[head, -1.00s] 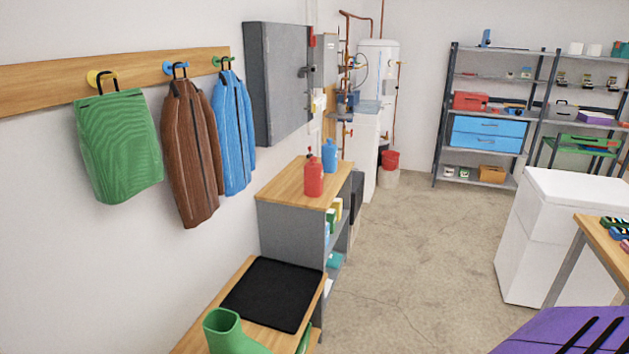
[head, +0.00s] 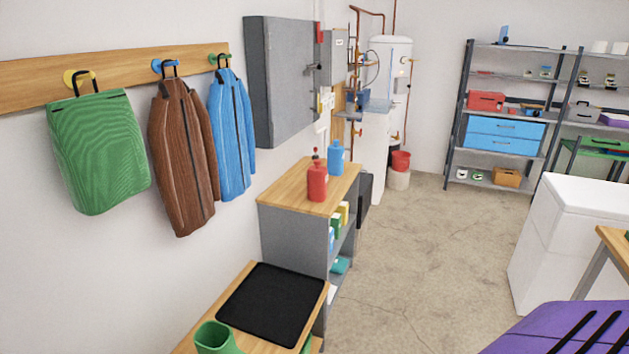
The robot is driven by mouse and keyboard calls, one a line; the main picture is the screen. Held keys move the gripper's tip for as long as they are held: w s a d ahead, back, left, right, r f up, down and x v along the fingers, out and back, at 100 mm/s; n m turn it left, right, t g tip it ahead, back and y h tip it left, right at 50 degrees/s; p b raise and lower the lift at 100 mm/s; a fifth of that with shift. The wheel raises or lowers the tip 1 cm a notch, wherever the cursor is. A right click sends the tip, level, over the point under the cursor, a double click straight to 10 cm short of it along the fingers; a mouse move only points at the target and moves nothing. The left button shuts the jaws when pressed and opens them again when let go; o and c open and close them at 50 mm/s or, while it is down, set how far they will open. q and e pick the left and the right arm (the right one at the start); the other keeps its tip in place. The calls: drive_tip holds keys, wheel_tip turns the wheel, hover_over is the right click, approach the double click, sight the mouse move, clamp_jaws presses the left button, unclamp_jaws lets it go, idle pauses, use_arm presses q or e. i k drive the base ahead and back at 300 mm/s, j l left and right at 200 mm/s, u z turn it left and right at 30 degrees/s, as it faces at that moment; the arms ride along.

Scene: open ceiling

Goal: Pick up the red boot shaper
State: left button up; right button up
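I cannot make out a red boot shaper for certain in the head view. A red bottle-like object (head: 317,183) stands on the wooden top of a grey cabinet (head: 287,232), with a blue one (head: 336,158) behind it. Neither of my grippers is in view.
A black mat (head: 272,303) lies on the bench. A white chest (head: 575,240) stands right, shelves (head: 505,123) at the back. Open floor (head: 430,260) lies between. A purple striped surface (head: 530,335) fills the lower right corner.

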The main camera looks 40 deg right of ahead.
sight(316, 175)
drive_tip(key=i+l+u, duration=0.1)
drive_tip(key=l, duration=0.4)
drive_tip(key=i+l+u, duration=0.1)
drive_tip(key=i+l, duration=0.15)
drive_tip(key=l, duration=0.3)
drive_tip(key=i+l+u, duration=0.1)
drive_tip(key=l, duration=0.45)
drive_tip(key=i+l+u, duration=0.1)
drive_tip(key=l, duration=0.45)
drive_tip(key=i+l+u, duration=0.1)
drive_tip(key=l, duration=0.5)
drive_tip(key=i+l+u, duration=0.15)
drive_tip(key=l, duration=0.4)
